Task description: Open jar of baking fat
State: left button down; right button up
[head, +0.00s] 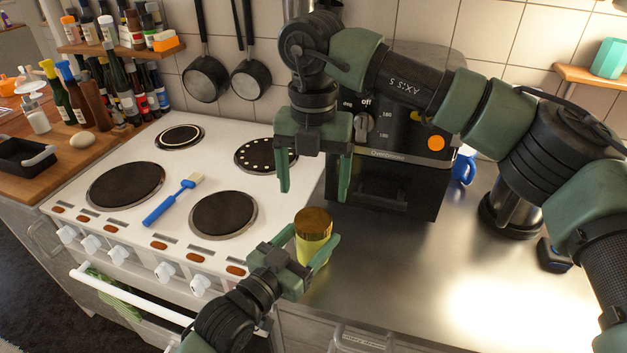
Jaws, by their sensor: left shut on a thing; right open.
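The jar of baking fat (313,246) is a yellow jar with a brown-gold lid (313,222). It stands upright at the boundary between the cooker and the metal counter, near the front edge. My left gripper (318,262) comes in from below and is shut around the jar's body. Its fingers hide part of the jar's lower half, so I cannot tell if the base touches the counter. The lid is on the jar. My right gripper (314,190) points down, open and empty, above and slightly behind the lid, apart from it.
A white cooker (108,232) with dark hotplates is at left, with a blue-handled brush (172,200) on it. A dark oven-like appliance (395,165) stands close behind the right gripper. A blue mug (464,170) is beside it. The metal counter (400,265) at right is mostly clear.

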aim_at(314, 219)
jog(key=m, duration=0.4)
jog(key=shift+m, duration=0.3)
jog(key=shift+f+m, duration=0.25)
jog(key=shift+m, duration=0.15)
notch_tip(314, 219, down, 8)
jog(key=shift+r, duration=0.2)
